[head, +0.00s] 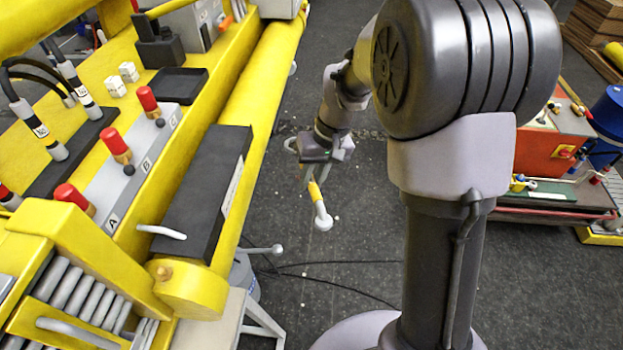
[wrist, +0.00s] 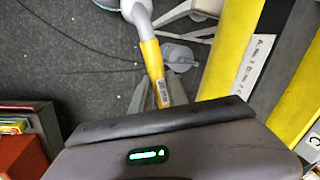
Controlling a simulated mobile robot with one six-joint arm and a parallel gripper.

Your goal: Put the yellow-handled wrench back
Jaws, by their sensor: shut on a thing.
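The yellow-handled wrench (head: 319,203) hangs from my gripper (head: 307,178) in the head view, with its grey head pointing down, above the dark floor. In the wrist view the wrench's yellow handle (wrist: 153,62) runs up from my gripper (wrist: 152,98) to its grey end. My gripper is shut on the handle; the fingertips are partly hidden behind the gripper body in the wrist view. The wrench is apart from the yellow boom and from the red tool cart.
The yellow boom (head: 262,85) with a black box (head: 198,190) and red-knobbed valves (head: 115,143) stands at left. A red tool cart (head: 553,145) with tools on its tray (head: 545,195) and a blue barrel (head: 609,112) are at right. Thin cables (head: 335,283) cross the open floor.

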